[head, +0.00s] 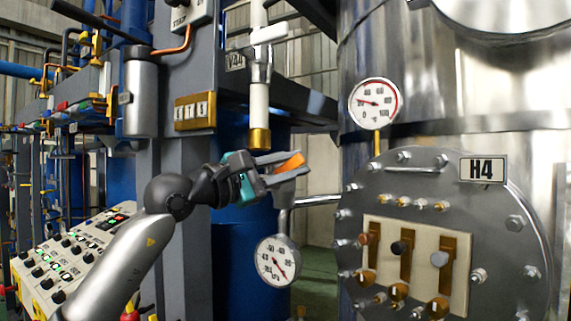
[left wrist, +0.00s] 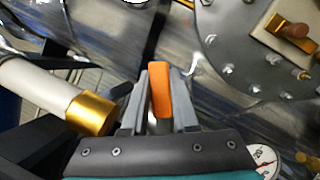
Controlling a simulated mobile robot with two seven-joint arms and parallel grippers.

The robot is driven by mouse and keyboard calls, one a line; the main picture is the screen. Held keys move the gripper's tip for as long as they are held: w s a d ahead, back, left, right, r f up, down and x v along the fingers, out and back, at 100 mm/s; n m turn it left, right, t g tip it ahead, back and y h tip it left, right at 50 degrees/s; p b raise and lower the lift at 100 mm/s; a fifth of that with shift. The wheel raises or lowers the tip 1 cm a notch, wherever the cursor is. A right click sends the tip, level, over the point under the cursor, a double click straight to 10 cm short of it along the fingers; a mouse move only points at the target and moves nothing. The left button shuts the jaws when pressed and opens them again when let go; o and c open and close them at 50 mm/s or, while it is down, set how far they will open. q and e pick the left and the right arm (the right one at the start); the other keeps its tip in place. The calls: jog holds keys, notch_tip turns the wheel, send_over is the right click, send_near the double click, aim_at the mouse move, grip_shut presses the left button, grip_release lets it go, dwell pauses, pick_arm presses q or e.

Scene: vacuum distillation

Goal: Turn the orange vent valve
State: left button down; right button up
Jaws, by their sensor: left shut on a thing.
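The orange vent valve (head: 290,163) shows as a small orange lever in the middle of the head view. My left gripper (head: 285,164) reaches it from the left and is shut on it. In the left wrist view the orange handle (left wrist: 160,90) stands between the two grey fingers (left wrist: 160,105), its far end sticking out a little past them. The valve's body is hidden behind the fingers. My right gripper is in neither view.
A white pipe with a brass end (head: 259,138) hangs just above my left gripper. A gauge (head: 278,261) sits below it. The round H4 hatch (head: 440,180) with levers and bolts is at right, under another gauge (head: 374,103). A button console (head: 75,250) stands at lower left.

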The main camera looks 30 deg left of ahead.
pick_arm(q)
jog(key=shift+d+f+m+g, duration=0.2)
jog(key=shift+f+m+g, duration=0.35)
jog(key=shift+m, duration=0.55)
jog(key=shift+d+f+m+g, duration=0.2)
jog(key=shift+f+m+g, duration=0.1)
jog(key=shift+f+m, duration=0.65)
jog(key=shift+d+f+m+g, duration=0.2)
jog(key=shift+f+m+g, duration=0.3)
jog(key=shift+m, duration=0.75)
jog(key=shift+f, duration=0.1)
jog(key=c, duration=0.7)
grip_release()
jog(key=shift+s, duration=0.1)
jog(key=shift+b+v, duration=5.25)
jog(key=shift+v, duration=2.35)
